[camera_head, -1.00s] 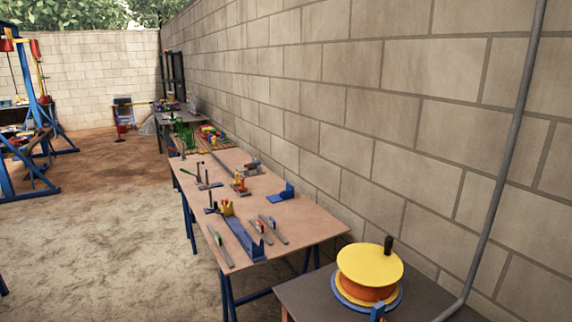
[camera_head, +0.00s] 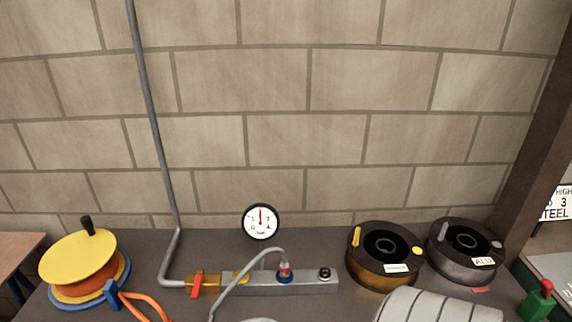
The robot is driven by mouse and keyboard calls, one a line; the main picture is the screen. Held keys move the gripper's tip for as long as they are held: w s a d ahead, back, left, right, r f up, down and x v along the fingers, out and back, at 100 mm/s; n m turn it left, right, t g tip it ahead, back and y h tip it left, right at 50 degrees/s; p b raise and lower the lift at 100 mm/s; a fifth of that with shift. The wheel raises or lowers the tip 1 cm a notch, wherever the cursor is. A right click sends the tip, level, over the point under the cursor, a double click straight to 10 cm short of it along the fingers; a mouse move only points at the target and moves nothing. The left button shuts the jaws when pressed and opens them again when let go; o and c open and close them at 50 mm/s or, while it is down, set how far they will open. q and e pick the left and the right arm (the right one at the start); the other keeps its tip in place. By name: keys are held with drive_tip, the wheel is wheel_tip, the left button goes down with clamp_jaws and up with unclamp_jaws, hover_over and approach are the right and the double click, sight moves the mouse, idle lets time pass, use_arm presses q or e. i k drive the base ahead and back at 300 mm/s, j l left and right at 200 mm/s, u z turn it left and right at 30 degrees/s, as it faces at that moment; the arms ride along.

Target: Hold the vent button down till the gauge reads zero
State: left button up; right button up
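The round gauge (camera_head: 261,221) has a white face and black rim and stands at the back of the dark table, against the wall. Its red needle points about straight up; the numbers are too small to read. In front of it lies a grey metal manifold block (camera_head: 250,284). A small round black button (camera_head: 324,273) with a pale ring sits on the block's right end; it looks like the vent button, but no label is legible. Nothing touches it. Neither of my grippers is in view.
A yellow-orange reel (camera_head: 79,262) stands left. Two dark spools (camera_head: 384,254) and a grey ribbed cylinder (camera_head: 440,306) stand right.

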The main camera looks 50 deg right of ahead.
sight(324, 273)
drive_tip(key=z, duration=1.4)
